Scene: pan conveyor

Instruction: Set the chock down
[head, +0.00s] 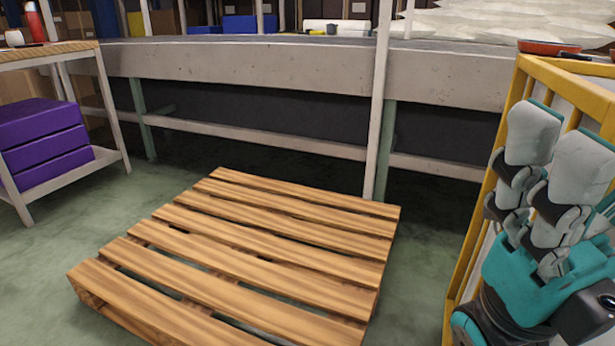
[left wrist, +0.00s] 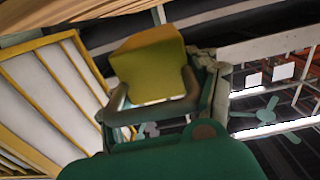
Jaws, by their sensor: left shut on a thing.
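A yellow chock (left wrist: 147,68) with an olive-shaded face shows in the left wrist view. My left gripper (left wrist: 160,95) is shut on it, with dark green-grey fingers at its sides. The chock is held up in the air, and part of it is hidden by the gripper. Neither the left gripper nor the chock shows in the head view. My right gripper (head: 556,150), teal and grey with pale finger pads, is at the right of the head view. Its fingers overlap in this view, so I cannot tell its opening.
A bare wooden pallet (head: 250,245) lies on the green floor before a long conveyor (head: 250,65). A yellow-framed rack (head: 485,185) stands at right, close to my right gripper. A shelf table with purple boxes (head: 45,140) stands at left. Floor is clear between table and pallet.

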